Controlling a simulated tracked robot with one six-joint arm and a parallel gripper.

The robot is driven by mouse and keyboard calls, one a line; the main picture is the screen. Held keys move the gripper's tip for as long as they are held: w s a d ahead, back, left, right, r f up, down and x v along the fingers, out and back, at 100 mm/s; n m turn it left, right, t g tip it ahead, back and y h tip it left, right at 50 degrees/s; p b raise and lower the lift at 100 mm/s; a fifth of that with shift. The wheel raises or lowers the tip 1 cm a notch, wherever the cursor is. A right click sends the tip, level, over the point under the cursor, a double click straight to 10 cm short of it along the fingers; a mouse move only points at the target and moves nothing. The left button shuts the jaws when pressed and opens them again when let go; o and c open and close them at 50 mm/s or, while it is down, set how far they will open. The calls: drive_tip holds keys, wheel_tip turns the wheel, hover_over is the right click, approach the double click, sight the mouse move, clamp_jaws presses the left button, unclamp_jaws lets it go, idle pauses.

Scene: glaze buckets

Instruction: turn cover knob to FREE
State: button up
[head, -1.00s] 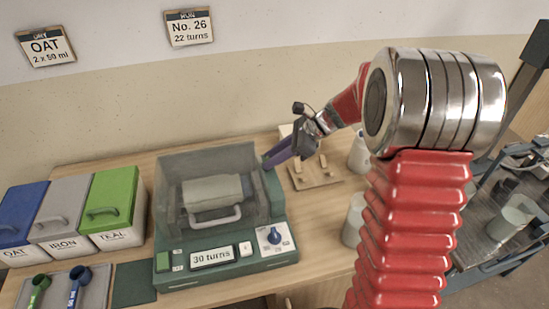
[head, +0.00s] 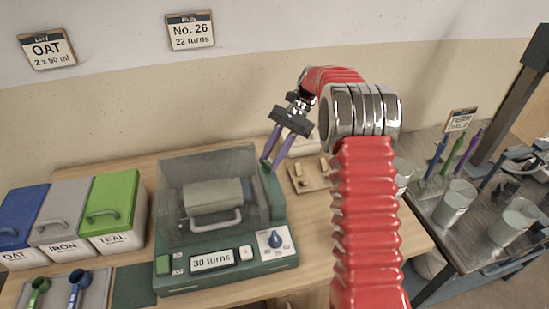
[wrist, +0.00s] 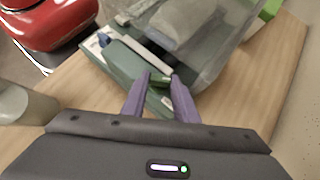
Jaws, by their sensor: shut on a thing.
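The green mill machine (head: 205,270) stands on the wooden bench with its clear cover (head: 185,170) down over a pale drum (head: 212,196). My gripper (head: 270,160) reaches down at the machine's right rear side. In the wrist view its purple fingers (wrist: 160,80) are shut on a small green piece, which I take as the cover knob (wrist: 160,86). The fingers hide most of the knob, and I cannot read any FREE mark or its setting. A separate blue dial (head: 275,238) sits on the front panel, beside a display reading 30 turns (head: 212,260).
A small wooden rack (head: 308,178) stands close to the right of my gripper. Bins marked OAT, IRON and TEAL (head: 110,205) stand at left with two scoops before them. Glass jars (head: 455,200) and brushes stand on a metal table at right.

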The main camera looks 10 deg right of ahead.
drive_tip(key=shift+w+a+n+g+h, duration=0.15)
drive_tip(key=shift+a+n+g+h, duration=0.15)
drive_tip(key=shift+n+g+h, duration=0.65)
drive_tip(key=shift+n+t+y, duration=0.25)
drive_tip(key=shift+n, duration=0.1)
drive_tip(key=o, duration=1.1)
drive_tip(key=shift+c, duration=0.2)
drive_tip(key=shift+d, duration=0.1)
